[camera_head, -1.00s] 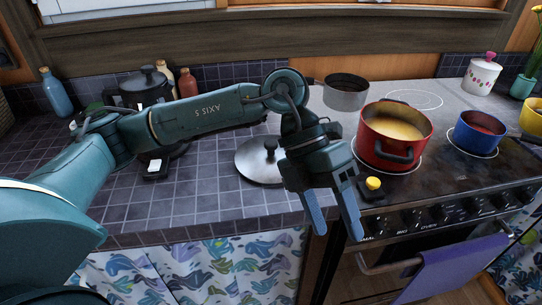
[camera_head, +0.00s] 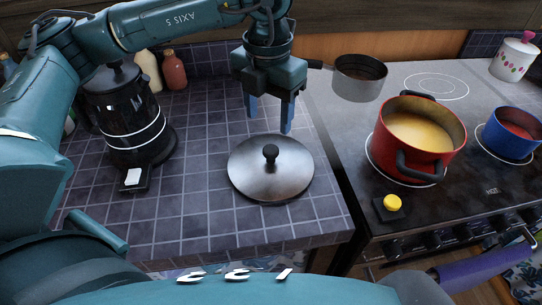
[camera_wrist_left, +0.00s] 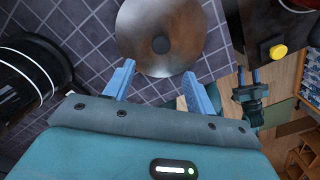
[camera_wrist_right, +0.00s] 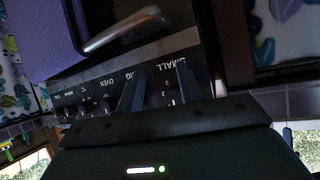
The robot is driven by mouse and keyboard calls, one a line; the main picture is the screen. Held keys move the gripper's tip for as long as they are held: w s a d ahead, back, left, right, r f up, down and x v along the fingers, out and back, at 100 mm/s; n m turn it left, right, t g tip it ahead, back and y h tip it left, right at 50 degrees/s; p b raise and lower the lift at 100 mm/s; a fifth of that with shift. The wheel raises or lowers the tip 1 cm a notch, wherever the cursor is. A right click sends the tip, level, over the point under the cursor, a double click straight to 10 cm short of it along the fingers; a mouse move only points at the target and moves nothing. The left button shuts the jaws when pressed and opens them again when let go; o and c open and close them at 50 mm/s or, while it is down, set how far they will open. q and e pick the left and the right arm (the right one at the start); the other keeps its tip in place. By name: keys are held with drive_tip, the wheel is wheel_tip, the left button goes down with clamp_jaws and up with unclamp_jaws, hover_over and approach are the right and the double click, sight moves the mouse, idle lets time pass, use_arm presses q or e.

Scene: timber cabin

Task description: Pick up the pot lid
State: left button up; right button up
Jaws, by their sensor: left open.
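The pot lid (camera_head: 260,182) is a round, shiny metal disc with a black knob (camera_head: 270,152). It lies flat, knob up, on the dark tiled counter, left of the stove. My left gripper (camera_head: 270,120) is open and empty, pointing down above the lid's far side, apart from the knob. In the left wrist view the lid (camera_wrist_left: 150,22) lies beyond the fingertips (camera_wrist_left: 159,72), with its knob just past the gap between them. My right gripper (camera_wrist_right: 158,78) shows in its own wrist view with its fingers apart and empty, facing the oven's front panel.
A black kettle-like pot (camera_head: 130,128) and a small black stand with a white top (camera_head: 134,177) are left of the lid. A saucepan (camera_head: 358,80), a red pot of soup (camera_head: 413,160) and a yellow button (camera_head: 393,202) are to the right. Counter around the lid is clear.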

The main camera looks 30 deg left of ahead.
use_arm(q)
hover_over(271, 149)
drive_tip(key=f, duration=0.5)
drive_tip(key=shift+s, duration=0.4)
drive_tip(key=shift+w+f+p, duration=0.2)
drive_tip(key=shift+f+p, duration=0.2)
drive_tip(key=shift+f, duration=1)
drive_tip(key=shift+w+f+p, duration=0.2)
drive_tip(key=shift+f+p, duration=0.2)
drive_tip(key=shift+f, duration=0.95)
drive_tip(key=shift+c, duration=0.4)
drive_tip(key=shift+r, duration=0.1)
drive_tip(key=c, duration=1.1)
